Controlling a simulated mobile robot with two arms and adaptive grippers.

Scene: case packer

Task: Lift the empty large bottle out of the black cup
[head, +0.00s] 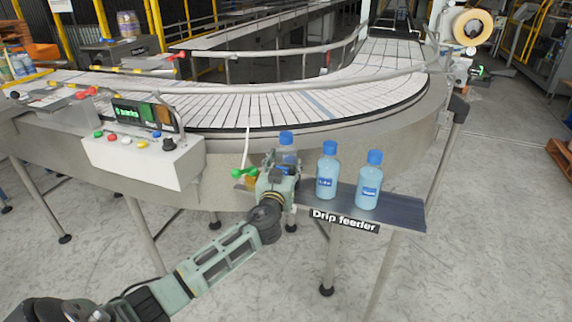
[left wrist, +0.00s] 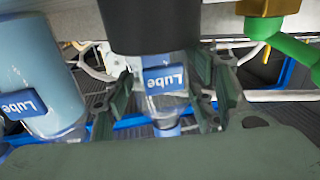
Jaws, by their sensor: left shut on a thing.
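The empty large bottle (head: 287,153) is clear with a blue cap and stands upright at the left end of the drip feeder shelf. In the left wrist view it appears upside down, with its Lube label (left wrist: 164,80) showing. My left gripper (head: 281,170) is shut on this bottle, with a finger on each side in the left wrist view (left wrist: 165,92). The black cup (left wrist: 150,28) covers the bottle's base end in the left wrist view. My gripper hides the cup in the head view. My right gripper is not in view.
Two blue-filled bottles stand close to the right, a nearer-to-middle one (head: 327,172) and an outer one (head: 368,182), on the dark shelf (head: 405,210). A green valve handle (head: 243,173) is just left of my gripper. The curved conveyor (head: 300,105) runs behind.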

